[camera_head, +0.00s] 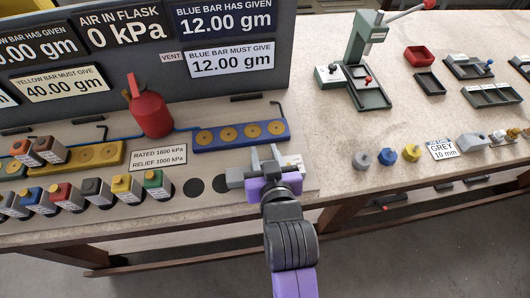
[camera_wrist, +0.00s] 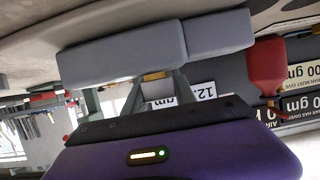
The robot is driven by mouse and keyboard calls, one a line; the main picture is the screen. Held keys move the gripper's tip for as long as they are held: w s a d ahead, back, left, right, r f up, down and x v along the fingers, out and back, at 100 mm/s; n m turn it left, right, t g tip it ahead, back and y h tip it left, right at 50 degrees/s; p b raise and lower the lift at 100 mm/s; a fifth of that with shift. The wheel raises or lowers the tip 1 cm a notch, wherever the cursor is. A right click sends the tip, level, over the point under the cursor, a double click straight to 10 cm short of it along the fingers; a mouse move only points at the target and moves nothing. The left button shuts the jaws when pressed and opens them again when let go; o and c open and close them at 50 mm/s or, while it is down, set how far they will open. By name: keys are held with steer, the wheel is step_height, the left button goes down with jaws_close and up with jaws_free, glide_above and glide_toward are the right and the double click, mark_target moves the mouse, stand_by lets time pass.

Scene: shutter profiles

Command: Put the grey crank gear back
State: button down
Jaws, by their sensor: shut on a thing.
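My gripper (camera_head: 268,168) is over the front edge of the bench, beside two dark round spots in the board. It is shut on a grey piece, mostly hidden by the jaws, so I cannot tell its full shape or whether it is the crank gear. A loose small grey round part (camera_head: 362,162) stands on the bench at the right, left of a blue one (camera_head: 387,156) and a yellow one (camera_head: 411,152).
A "GREY 10 mm" card (camera_head: 442,148) lies right of the yellow part. A red flask (camera_head: 150,107) stands behind to the left. Several coloured-top blocks (camera_head: 91,190) line the left front. A green press (camera_head: 362,60) stands at the back. The bench between my gripper and the press is clear.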

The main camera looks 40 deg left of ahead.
steer(key=shift+f, duration=0.1)
steer(key=c, duration=1)
jaws_free()
steer(key=shift+d, duration=0.1)
steer(key=v, duration=1.2)
steer(key=shift+b, duration=0.35)
